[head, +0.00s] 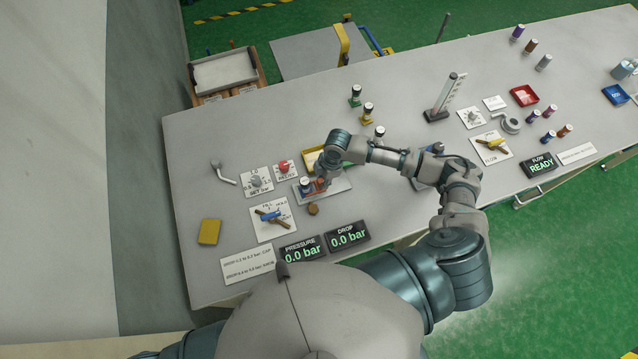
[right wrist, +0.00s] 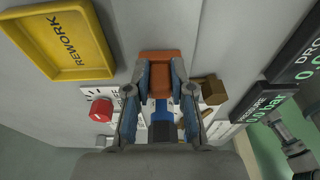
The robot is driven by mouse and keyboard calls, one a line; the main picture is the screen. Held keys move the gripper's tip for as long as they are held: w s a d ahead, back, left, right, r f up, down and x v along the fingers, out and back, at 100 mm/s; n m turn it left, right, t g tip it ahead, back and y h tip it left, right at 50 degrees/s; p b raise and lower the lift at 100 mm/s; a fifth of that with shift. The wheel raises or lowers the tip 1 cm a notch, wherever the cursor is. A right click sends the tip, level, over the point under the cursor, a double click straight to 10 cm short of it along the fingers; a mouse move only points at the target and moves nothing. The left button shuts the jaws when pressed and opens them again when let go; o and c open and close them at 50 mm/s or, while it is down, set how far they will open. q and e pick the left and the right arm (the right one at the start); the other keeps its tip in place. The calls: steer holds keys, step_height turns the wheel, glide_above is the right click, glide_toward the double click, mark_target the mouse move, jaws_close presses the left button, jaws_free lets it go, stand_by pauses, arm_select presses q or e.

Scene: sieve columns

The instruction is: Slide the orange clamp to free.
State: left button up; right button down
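The orange clamp (right wrist: 160,62) shows between the fingertips of my right gripper (right wrist: 161,85) in the right wrist view. Both fingers lie against its sides, with no clear gap. In the head view a bit of the clamp (head: 320,184) shows on a grey base plate (head: 340,188), beside a dark-capped column (head: 306,185). My right gripper (head: 325,172) comes down over it there, and the wrist hides much of it. The clamp's far side and its seat are hidden. My left gripper is not in view.
A yellow rework tray (head: 312,158) and a red knob (head: 283,168) are close by. A blue-handled valve (head: 270,216), a brown block (head: 313,209) and the pressure display (head: 301,250) stand nearer me. Several capped columns stand behind. The table's left end is mostly clear.

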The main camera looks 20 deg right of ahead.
steer(key=shift+a+r, duration=0.15)
steer(key=shift+a, duration=0.05)
steer(key=shift+w+d+p, duration=0.1)
steer(key=shift+d+p, duration=0.7)
steer(key=shift+d, duration=1.4)
steer(key=c, duration=1.1)
jaws_free()
steer(key=shift+a, duration=0.1)
step_height(320, 180, up, 6)
steer(key=p, duration=0.7)
